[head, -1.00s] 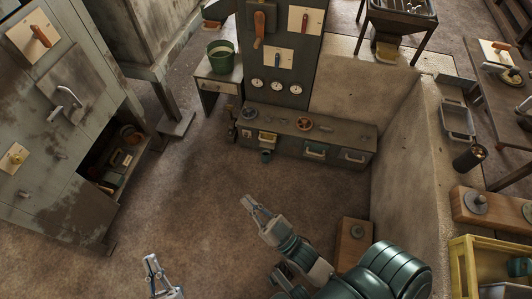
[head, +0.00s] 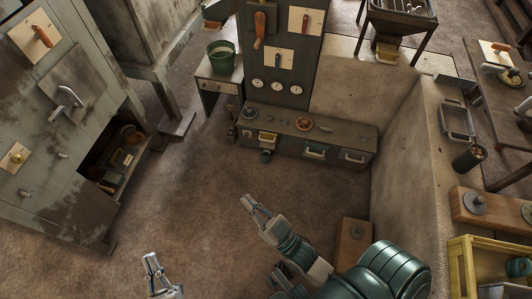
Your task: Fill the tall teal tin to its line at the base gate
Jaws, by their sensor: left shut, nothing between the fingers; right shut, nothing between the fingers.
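A small teal tin (head: 265,157) stands on the floor at the foot of the long low grey bench, below a pale-handled gate (head: 267,138) on its front. Its fill level and any line are too small to tell. My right gripper (head: 250,199) is shut and empty over the open floor, nearer to me than the tin and well apart from it. My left gripper (head: 151,259) is shut and empty at the bottom edge, farther from the tin. Another teal thing (head: 519,267) lies in the yellow crate at the lower right, partly cut off.
The grey bench (head: 340,137) bears wheels and has more handled fronts. A panel (head: 286,60) with gauges and levers rises behind it. A green bucket (head: 221,57) stands on a side table. A concrete wall (head: 410,140) bounds the right. The middle floor is clear.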

